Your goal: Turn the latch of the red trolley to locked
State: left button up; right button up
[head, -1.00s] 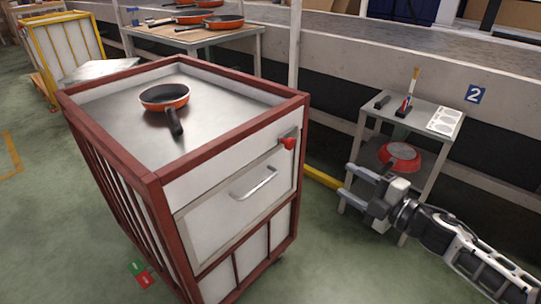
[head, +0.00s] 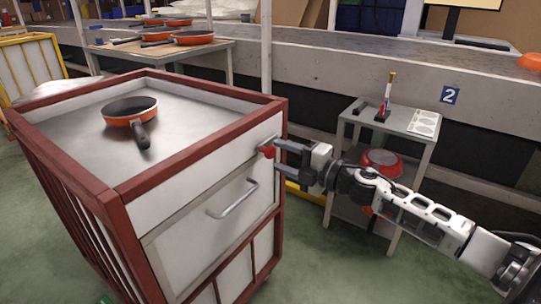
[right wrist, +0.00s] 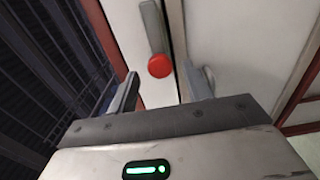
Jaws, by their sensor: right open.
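The red trolley (head: 200,147), with a red frame and white panels, fills the left of the head view. Its latch (head: 266,151) has a red knob and sits near the top right of the handle side. In the right wrist view the latch is a grey lever with a round red knob (right wrist: 160,66). My right gripper (head: 277,160) is open, its fingers pointing at the latch. In the wrist view the knob shows between and beyond the two fingertips (right wrist: 170,83); contact cannot be told. The fingers partly cover the latch area in the head view. My left gripper is out of view.
A black-handled orange pan (head: 130,110) lies on the trolley top. A drawer-like handle (head: 233,200) is below the latch. A small grey table (head: 390,118) with a red pan (head: 382,162) on its lower shelf stands behind my right arm. The conveyor wall runs behind.

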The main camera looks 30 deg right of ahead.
aim_at(273, 153)
jog(key=shift+x, duration=2.05)
grip_shut()
